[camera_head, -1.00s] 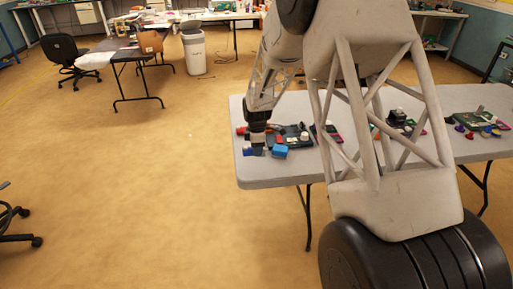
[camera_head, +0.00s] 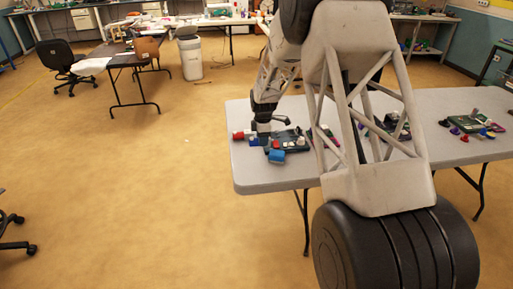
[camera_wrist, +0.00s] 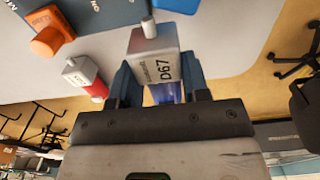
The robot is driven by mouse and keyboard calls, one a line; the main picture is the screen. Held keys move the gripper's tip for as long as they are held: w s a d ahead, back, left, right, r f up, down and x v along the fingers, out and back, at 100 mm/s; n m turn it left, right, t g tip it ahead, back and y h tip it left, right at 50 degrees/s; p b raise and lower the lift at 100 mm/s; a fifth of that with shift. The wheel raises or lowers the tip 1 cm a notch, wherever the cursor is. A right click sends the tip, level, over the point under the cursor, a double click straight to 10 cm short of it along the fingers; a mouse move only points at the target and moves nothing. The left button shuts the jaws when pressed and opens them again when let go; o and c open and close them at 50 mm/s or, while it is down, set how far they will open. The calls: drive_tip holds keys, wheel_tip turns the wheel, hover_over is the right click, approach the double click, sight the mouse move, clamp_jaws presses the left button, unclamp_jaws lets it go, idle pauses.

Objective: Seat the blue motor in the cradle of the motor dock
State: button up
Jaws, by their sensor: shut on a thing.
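My gripper (camera_wrist: 160,92) is shut on the blue motor (camera_wrist: 153,66), a silver-grey body with a "D67" label, a pale shaft and a blue part between the fingers. In the head view my gripper (camera_head: 262,130) is above the left part of the table, and the motor's blue part (camera_head: 253,141) shows small just below it. The dark board (camera_head: 291,138), likely the motor dock, lies just right of the gripper. Part of it, with white lettering, shows at the top of the wrist view (camera_wrist: 105,14). Its cradle cannot be made out.
A red-and-white motor (camera_wrist: 84,74) lies beside the board; its red end shows left of my gripper (camera_head: 238,135). An orange part (camera_wrist: 50,38) is at the board. A blue block (camera_head: 276,157) lies in front of it. More boards and coloured parts lie farther right on the grey table (camera_head: 255,178).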

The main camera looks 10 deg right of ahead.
drive_tip(key=w+d+r, duration=0.2)
drive_tip(key=w+d, duration=1)
drive_tip(key=d, duration=0.1)
drive_tip(key=shift+w+r, duration=0.2)
drive_tip(key=shift+r, duration=0.15)
drive_tip(key=shift+f, duration=0.15)
drive_tip(key=shift+f, duration=1.8)
drive_tip(key=shift+f, duration=1.45)
idle(2.9)
